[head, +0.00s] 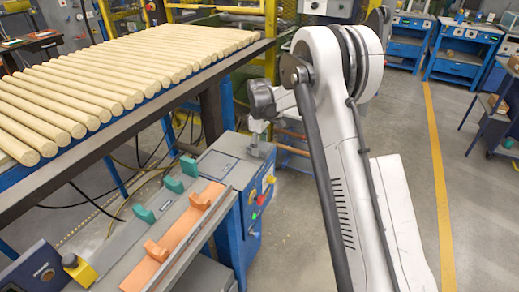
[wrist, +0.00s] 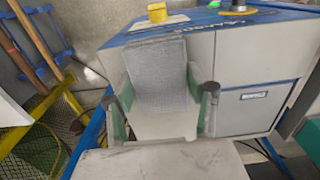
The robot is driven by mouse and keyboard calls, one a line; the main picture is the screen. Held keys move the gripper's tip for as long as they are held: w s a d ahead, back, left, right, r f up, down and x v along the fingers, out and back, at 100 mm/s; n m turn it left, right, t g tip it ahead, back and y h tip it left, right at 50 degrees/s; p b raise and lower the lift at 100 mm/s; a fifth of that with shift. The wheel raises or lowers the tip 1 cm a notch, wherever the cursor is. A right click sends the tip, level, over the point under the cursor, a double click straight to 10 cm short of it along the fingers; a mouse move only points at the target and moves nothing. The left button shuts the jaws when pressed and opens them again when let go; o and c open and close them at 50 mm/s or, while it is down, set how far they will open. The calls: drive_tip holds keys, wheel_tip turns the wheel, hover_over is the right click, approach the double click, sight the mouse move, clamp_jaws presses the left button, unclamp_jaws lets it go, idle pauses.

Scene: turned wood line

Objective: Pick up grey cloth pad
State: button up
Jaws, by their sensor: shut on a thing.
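The grey cloth pad (wrist: 160,72) shows in the wrist view as a flat, textured grey rectangle near the upper middle. My gripper (wrist: 163,108) has its two dark fingers with green inner parts on either side of the pad's lower end, and it is shut on the pad. Where the fingers touch the pad is hard to make out. In the head view my arm stands right of centre, and I cannot make out the pad there.
In the wrist view a pale cabinet (wrist: 235,60) with a blue top edge stands behind the pad, with a yellow knob (wrist: 157,12) on top. In the head view, a rack of wooden rods (head: 110,80) and a bench with orange (head: 180,235) and green holders lie left.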

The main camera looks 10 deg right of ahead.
sight(259, 145)
drive_tip(key=shift+r, duration=0.1)
drive_tip(key=shift+r, duration=0.5)
wheel_tip(259, 145, up, 3)
drive_tip(key=shift+f, duration=0.1)
drive_tip(key=s+a+r, duration=0.2)
drive_tip(key=a, duration=0.1)
drive_tip(key=s+a+r, duration=0.2)
drive_tip(key=a, duration=0.1)
drive_tip(key=s+a+r+p, duration=0.1)
drive_tip(key=s+a+r, duration=0.1)
drive_tip(key=a+r, duration=0.1)
drive_tip(key=shift+a, duration=0.5)
